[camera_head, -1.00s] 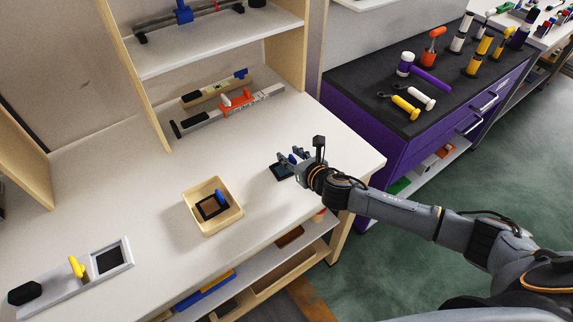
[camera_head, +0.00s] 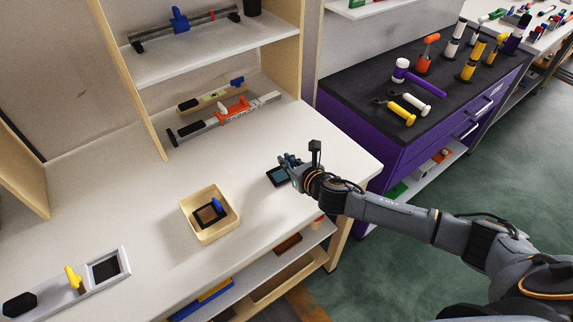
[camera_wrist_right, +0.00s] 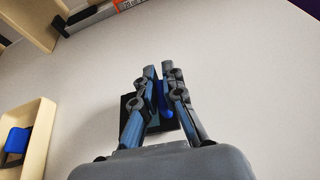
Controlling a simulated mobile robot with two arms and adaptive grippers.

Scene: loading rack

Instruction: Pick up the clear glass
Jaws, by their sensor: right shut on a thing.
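A small square pane in a dark frame with a blue handle, which I take for the clear glass (camera_head: 277,177), is on the white table near its right end. It also shows in the right wrist view (camera_wrist_right: 127,103), partly hidden behind the fingers. My right gripper (camera_head: 286,161) is over it, shut on the blue handle (camera_wrist_right: 164,106); the fingers come down on both sides in the right wrist view (camera_wrist_right: 164,75). I cannot tell whether the frame still touches the table. My left gripper is not in view.
A wooden tray (camera_head: 187,222) to the left holds a similar framed brownish pane with a blue handle. A grey fixture (camera_head: 124,262) with a yellow handle lies at lower left. Shelves (camera_head: 220,45) stand behind. A purple cabinet (camera_head: 345,122) with tools is at the right. The table between is clear.

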